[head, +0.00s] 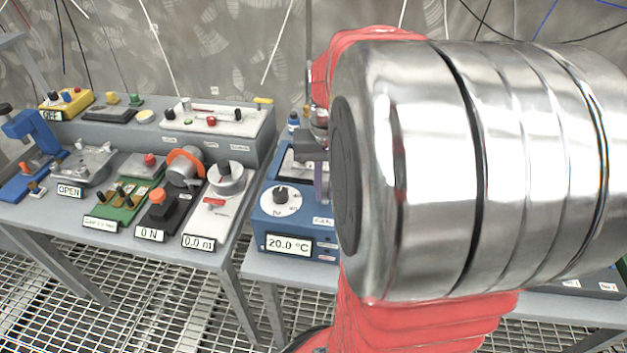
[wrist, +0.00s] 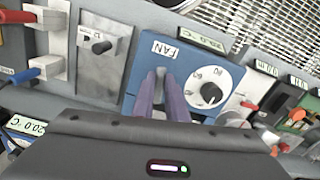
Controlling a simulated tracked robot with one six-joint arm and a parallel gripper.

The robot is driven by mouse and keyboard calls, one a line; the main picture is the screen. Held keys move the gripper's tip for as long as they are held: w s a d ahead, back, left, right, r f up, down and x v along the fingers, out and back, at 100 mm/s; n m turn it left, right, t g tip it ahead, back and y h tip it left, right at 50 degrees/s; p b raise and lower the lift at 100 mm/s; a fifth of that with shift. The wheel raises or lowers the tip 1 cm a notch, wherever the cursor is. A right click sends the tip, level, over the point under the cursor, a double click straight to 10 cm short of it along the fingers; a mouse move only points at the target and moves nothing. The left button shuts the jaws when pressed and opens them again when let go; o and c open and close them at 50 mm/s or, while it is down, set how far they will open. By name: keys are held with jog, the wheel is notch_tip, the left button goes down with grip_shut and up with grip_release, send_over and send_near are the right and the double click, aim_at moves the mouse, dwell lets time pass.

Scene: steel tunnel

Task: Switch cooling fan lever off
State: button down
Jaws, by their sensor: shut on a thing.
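The blue cooling unit (head: 262,232) stands on the bench beside my arm in the head view, with a 20.0 °C display on its front. Its FAN label (head: 323,221) sits near the right front edge. In the wrist view the label (wrist: 165,50) lies just beyond the light grey fan lever (wrist: 160,70). My gripper (wrist: 160,82) has its two purple fingers shut on the lever, one on each side. In the head view my gripper (head: 321,183) is partly hidden by my arm. The lever's base is hidden by the fingers.
A white dial with a black knob (wrist: 210,94) sits close beside the fingers on the same unit. A grey panel with a black knob (wrist: 101,46) adjoins it. Several instruments, including a 0 N box (head: 152,220), stand on the left bench (head: 228,255). Grating covers the floor.

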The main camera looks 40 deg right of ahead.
dwell(0.3)
jog(key=shift+w+a+m, duration=0.2)
jog(key=shift+m, duration=0.9)
jog(key=c, duration=1.8)
grip_release()
jog(key=shift+o, duration=0.2)
jog(key=shift+r, duration=0.15)
notch_tip(320, 180, up, 13)
jog(key=shift+r, duration=0.2)
